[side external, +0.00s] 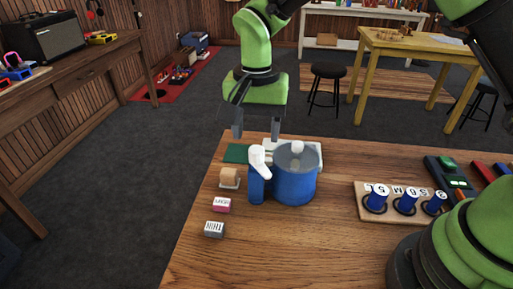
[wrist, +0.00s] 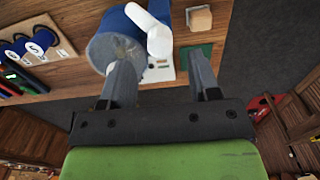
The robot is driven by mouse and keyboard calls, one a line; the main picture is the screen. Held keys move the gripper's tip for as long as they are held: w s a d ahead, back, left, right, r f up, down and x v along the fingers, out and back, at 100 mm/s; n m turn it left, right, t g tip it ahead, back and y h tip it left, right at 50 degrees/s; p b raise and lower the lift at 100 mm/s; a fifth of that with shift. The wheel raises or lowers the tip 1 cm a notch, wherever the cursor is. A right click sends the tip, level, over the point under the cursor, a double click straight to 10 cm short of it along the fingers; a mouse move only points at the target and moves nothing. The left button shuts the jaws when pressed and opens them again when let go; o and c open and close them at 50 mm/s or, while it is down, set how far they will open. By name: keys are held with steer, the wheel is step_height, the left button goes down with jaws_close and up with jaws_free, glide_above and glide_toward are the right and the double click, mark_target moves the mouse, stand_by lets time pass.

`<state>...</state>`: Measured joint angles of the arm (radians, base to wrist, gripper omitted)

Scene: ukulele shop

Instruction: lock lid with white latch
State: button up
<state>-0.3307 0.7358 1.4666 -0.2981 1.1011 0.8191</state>
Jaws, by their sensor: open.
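A blue round container (side external: 297,188) with a blue handle on its left side stands upright on the wooden table. A greyish lid (side external: 284,161) with a white knob (side external: 297,147) covers its top. In the wrist view the container (wrist: 116,24) and the white latch (wrist: 158,38) lie beyond the fingertips. My gripper (side external: 256,132) is open and empty, behind and above the container; it also shows in the wrist view (wrist: 157,70).
A wooden block (side external: 230,178), a pink labelled block (side external: 222,205) and a grey labelled block (side external: 214,229) stand left of the container. A wooden rack with blue spools (side external: 392,208) stands right. A green card (side external: 236,153) lies behind. The table's front middle is clear.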

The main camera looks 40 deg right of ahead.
mark_target(257, 148)
step_height(257, 148, down, 5)
stand_by(0.3)
steer(key=shift+c, duration=0.2)
steer(key=c, duration=0.9)
